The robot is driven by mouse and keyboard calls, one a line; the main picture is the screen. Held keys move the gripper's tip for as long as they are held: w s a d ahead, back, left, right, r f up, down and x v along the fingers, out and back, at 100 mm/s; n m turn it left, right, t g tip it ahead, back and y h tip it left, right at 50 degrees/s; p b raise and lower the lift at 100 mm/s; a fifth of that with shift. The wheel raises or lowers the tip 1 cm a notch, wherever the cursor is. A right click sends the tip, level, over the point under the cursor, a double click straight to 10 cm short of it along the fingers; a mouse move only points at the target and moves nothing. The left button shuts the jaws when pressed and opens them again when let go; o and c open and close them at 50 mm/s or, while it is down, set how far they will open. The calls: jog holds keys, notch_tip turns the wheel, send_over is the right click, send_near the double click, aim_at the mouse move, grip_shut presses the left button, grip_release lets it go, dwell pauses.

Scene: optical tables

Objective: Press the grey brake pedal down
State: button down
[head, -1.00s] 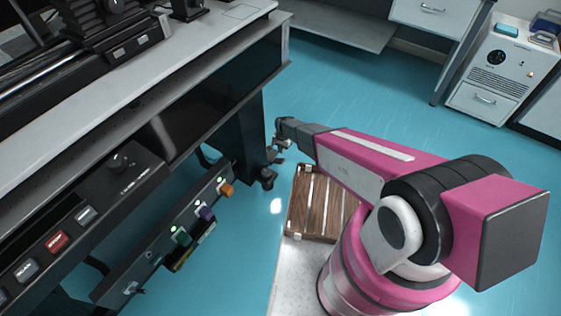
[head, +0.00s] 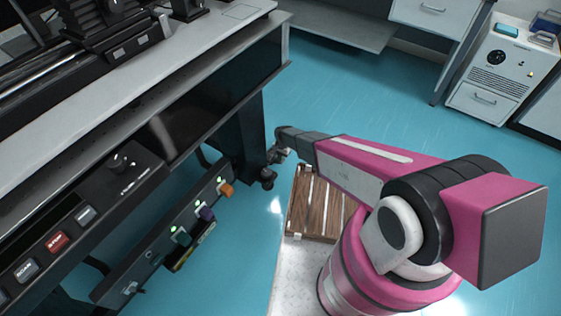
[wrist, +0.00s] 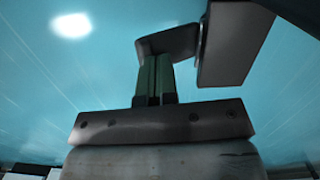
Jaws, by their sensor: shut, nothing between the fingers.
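My gripper (head: 280,155) is low beside the dark table leg, at the end of my pink arm. In the wrist view its two narrow greenish fingers (wrist: 154,62) are together and hold nothing. A flat grey plate (wrist: 168,41), which looks like the brake pedal, lies at the fingertips and overlaps them. I cannot tell whether they touch. A grey block (wrist: 236,42) adjoins its right side. In the head view a dark caster-like foot (head: 267,178) stands just below my gripper; the pedal is too small or hidden to make out there.
The optical table (head: 225,75) and its dark leg (head: 243,135) stand left of my gripper. A panel with coloured knobs (head: 206,213) hangs below it. A slatted wooden pallet (head: 318,205) lies below my forearm. Blue floor (head: 350,80) is open behind.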

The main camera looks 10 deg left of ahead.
jog(key=shift+f, duration=1.65)
jog(key=shift+w+d+r, duration=0.2)
jog(key=shift+w+r, duration=0.1)
jog(key=shift+w, duration=0.45)
jog(key=shift+w+d+r, duration=0.2)
jog(key=shift+w+r, duration=0.05)
jog(key=shift+w, duration=0.45)
jog(key=shift+r, duration=0.1)
notch_tip(320, 180, up, 11)
jog(key=w, duration=0.1)
jog(key=shift+d+f, duration=0.2)
